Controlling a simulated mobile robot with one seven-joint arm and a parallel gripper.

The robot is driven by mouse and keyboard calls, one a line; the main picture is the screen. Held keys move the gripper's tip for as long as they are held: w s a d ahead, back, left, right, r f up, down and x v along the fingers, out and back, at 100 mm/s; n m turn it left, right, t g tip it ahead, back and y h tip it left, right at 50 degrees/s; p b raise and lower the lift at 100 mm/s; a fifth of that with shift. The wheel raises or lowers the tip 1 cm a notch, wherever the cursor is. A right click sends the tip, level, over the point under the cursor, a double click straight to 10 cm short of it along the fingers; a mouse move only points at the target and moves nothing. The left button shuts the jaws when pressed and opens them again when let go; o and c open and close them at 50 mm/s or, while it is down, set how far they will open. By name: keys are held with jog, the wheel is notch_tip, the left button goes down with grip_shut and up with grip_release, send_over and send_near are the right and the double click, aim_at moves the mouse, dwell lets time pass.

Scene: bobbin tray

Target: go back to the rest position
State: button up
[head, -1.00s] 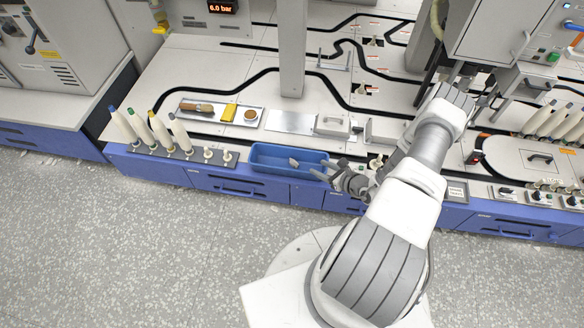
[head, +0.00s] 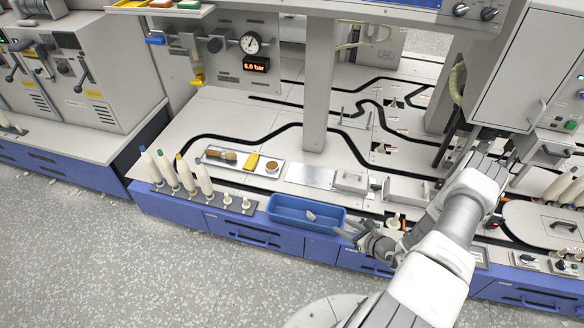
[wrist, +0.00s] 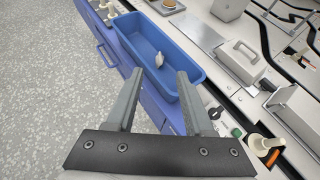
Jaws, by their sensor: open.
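My gripper (head: 354,229) is in front of the machine, by the right end of the blue tray (head: 284,221). In the wrist view my gripper (wrist: 157,74) shows two grey fingers set apart with nothing between them. Beyond the fingertips the blue tray (wrist: 136,32) holds one small whitish piece (wrist: 162,60). That piece also shows in the head view (head: 311,216), lying inside the tray, apart from the fingers. My arm reaches in from the lower right.
Several upright bobbins (head: 186,174) stand on pegs left of the tray. A small tray with a brush and a yellow item (head: 252,162) lies behind. A grey post (head: 319,90) rises from the table. A cabinet (head: 520,70) stands at the right. The speckled floor (head: 200,275) is clear.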

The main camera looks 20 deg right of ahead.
jog(key=shift+r, duration=0.1)
jog(key=w+a+r+n+g+y, duration=0.1)
jog(key=w+a+r+n+y, duration=0.2)
jog(key=r, duration=0.5)
jog(key=w+a+r+n+g+y, duration=0.1)
jog(key=w+r+n, duration=0.1)
jog(key=r+n, duration=0.45)
jog(key=s+a+r+n+g, duration=0.15)
jog(key=a+r+n, duration=0.3)
jog(key=r, duration=0.45)
jog(key=a+r+n+g, duration=0.3)
jog(key=a+r, duration=0.2)
jog(key=r, duration=0.4)
jog(key=s+a+r+n+g+h, duration=0.1)
jog(key=s+a+r+n+h, duration=0.1)
jog(key=s+a+r+n, duration=0.25)
jog(key=s+a+r+n+g+h, duration=0.1)
jog(key=s+a+r+n+g, duration=0.1)
jog(key=s+r+n, duration=0.35)
jog(key=s+d+r+n+t+h, duration=0.2)
jog(key=s+r+n+t+h, duration=0.1)
jog(key=s+r, duration=0.8)
jog(key=shift+s+n+t+h, duration=0.4)
jog(key=shift+n+h, duration=0.5)
jog(key=shift+h, duration=0.3)
